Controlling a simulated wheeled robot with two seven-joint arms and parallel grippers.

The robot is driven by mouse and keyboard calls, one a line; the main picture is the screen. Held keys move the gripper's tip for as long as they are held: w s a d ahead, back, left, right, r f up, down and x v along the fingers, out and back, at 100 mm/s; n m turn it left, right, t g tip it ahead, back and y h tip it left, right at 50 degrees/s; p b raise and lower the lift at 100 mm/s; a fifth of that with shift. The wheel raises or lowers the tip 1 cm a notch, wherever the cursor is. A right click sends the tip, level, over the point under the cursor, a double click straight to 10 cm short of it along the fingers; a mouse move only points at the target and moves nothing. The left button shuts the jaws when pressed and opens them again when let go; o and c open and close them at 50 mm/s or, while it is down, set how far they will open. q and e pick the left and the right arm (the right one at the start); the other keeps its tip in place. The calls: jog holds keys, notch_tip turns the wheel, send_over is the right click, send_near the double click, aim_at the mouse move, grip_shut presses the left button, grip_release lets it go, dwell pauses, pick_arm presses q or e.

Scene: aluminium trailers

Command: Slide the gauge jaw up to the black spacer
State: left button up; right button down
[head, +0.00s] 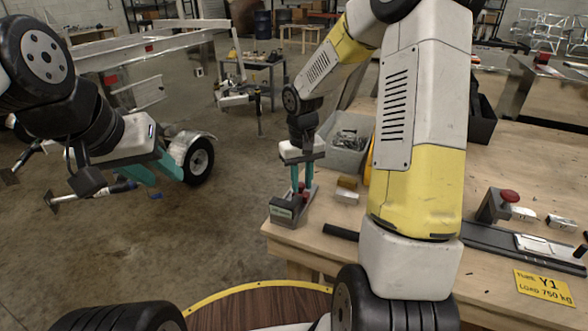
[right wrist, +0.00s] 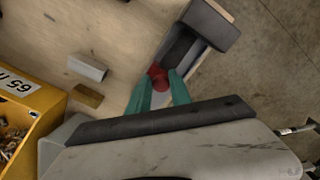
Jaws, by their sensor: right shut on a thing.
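My right gripper (head: 302,184) is shut on the red knob (right wrist: 157,75) of the gauge jaw, at the near left table corner. The gauge's grey end block (head: 284,212) faces me with a small label; it also shows in the right wrist view (right wrist: 208,25). Between knob and end block lies a dark stretch (right wrist: 181,46); I cannot tell how much of it is the black spacer, or whether the jaw touches it. The jaw body is mostly hidden by the fingers. My left gripper (head: 160,174) is open and empty over the floor, left of the table.
Beside the gauge lie a brass block (head: 347,182) and a light grey block (head: 346,197). A grey bin (head: 347,150) stands behind. A dark rod (head: 341,232) lies at the near edge.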

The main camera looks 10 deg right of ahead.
jog(key=c, duration=1.2)
grip_release()
jog(key=shift+s+a+f, duration=0.15)
jog(key=shift+s+a, duration=0.45)
jog(key=shift+a, duration=0.3)
jog(key=shift+o, duration=0.2)
jog(key=shift+d, duration=0.1)
jog(key=shift+w+d, duration=0.1)
jog(key=shift+w, duration=0.15)
jog(key=shift+r, duration=0.2)
jog(key=shift+r, duration=0.35)
notch_tip(320, 180, up, 7)
jog(key=shift+d+f, duration=0.1)
